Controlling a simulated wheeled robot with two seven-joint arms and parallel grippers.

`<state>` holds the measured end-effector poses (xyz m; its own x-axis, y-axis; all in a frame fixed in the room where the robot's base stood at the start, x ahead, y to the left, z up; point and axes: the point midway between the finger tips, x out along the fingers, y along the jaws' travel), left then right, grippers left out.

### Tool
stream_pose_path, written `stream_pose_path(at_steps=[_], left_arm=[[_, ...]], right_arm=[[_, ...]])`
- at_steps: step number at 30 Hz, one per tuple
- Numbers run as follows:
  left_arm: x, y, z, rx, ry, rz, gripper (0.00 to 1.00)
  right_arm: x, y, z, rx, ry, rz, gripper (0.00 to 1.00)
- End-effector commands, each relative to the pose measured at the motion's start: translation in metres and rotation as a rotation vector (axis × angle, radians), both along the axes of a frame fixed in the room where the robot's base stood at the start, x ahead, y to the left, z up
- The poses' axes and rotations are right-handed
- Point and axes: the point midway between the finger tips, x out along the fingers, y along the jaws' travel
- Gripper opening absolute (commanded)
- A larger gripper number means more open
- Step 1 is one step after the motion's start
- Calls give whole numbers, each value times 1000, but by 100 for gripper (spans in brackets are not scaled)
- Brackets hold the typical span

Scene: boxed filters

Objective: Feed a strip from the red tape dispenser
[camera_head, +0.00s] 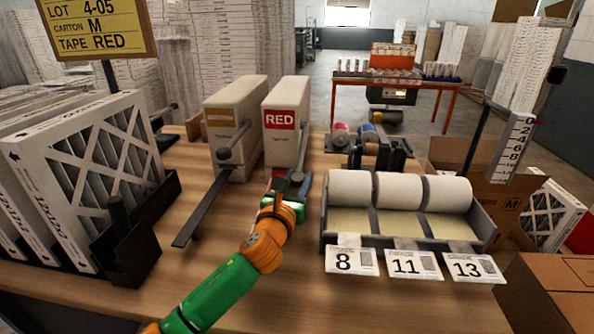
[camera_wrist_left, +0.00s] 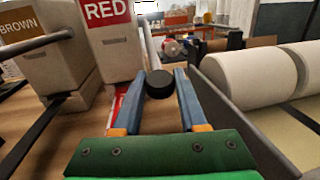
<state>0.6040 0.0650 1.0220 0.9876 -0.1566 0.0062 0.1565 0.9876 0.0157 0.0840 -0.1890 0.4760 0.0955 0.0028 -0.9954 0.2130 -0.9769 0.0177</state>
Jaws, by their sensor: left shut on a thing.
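The red tape dispenser (camera_head: 284,137) is a tall beige box with a RED label, standing on the wooden table. It also shows in the left wrist view (camera_wrist_left: 118,55). My left gripper (camera_head: 290,186) is in front of it, low down. In the left wrist view its blue fingers (camera_wrist_left: 158,100) are on either side of a black knob (camera_wrist_left: 160,84) at the end of a pale lever rod, shut on it. A narrow red strip (camera_wrist_left: 117,106) shows beside the left finger, partly hidden by it. My right gripper is not in view.
A brown dispenser (camera_head: 232,125) stands close on the left, its long dark bar (camera_head: 205,208) reaching forward. A tray (camera_head: 330,222) with white label rolls, tagged 8, 11 and 13, is on the right. Boxed filters (camera_head: 85,185) stand at left. A sign (camera_head: 98,28) reads TAPE RED.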

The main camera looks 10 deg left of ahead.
Motion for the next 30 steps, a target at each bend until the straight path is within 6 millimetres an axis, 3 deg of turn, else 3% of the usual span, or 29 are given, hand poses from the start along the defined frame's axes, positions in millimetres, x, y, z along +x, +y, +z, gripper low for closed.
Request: stream_pose_path(at_steps=[1, 3, 13, 14, 17, 26, 30], left_arm=[[3, 1, -15, 1, 8, 3, 0], [6, 0, -22, 0, 7, 2, 0], [8, 0, -24, -3, 8, 2, 0], [8, 0, -24, -3, 8, 2, 45], [8, 0, -23, -2, 7, 1, 72], [7, 0, -22, -1, 4, 1, 72], [-2, 2, -21, -1, 3, 0, 72]], right_arm=[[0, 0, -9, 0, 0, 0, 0], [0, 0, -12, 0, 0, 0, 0], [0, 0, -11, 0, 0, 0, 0], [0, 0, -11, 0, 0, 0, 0], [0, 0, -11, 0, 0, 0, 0], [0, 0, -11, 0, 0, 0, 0], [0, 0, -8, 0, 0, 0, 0]])
